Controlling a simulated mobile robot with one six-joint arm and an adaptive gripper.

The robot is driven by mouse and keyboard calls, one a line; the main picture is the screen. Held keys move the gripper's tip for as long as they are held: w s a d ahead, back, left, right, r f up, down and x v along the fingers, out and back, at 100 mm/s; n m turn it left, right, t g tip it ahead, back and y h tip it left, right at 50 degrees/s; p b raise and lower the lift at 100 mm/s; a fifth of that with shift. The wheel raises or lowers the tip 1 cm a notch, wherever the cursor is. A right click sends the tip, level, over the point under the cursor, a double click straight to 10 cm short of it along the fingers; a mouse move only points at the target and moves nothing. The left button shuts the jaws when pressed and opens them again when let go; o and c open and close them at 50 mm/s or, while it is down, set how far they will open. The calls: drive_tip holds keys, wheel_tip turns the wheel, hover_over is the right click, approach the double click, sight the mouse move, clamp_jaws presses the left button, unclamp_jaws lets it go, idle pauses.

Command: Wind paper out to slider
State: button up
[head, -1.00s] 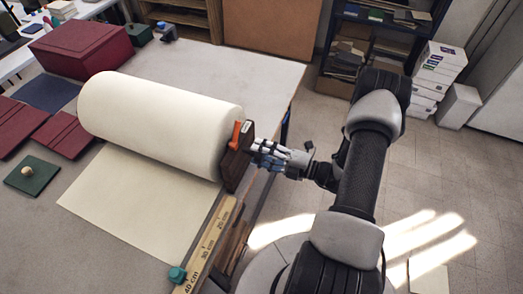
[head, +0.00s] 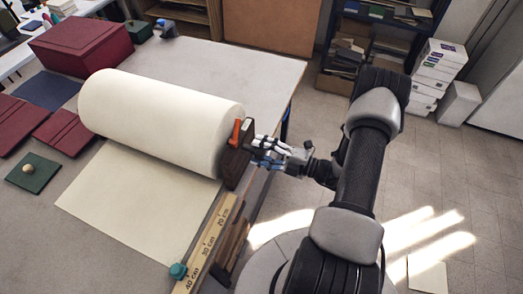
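A thick cream paper roll (head: 160,120) lies across the grey table, and its flat sheet (head: 140,205) runs toward the front. A wooden ruler (head: 207,243) marked in cm lies along the sheet's right side. A teal slider (head: 178,271) sits on it near the 40 cm mark, close to the sheet's front right corner. A dark brown end block (head: 235,165) with an orange lever (head: 236,132) stands at the roll's right end. My gripper (head: 262,152) is at the block's outer side; any crank there is hidden by its fingers, and its grip is unclear.
A dark red box (head: 82,48), dark red panels (head: 65,132) and a green board with a round knob (head: 32,173) lie left of the roll. A small blue-grey item (head: 167,28) stands at the back. The table behind the roll is clear.

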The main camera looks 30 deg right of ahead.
drive_tip(key=shift+o, duration=1)
drive_tip(key=v, duration=1.2)
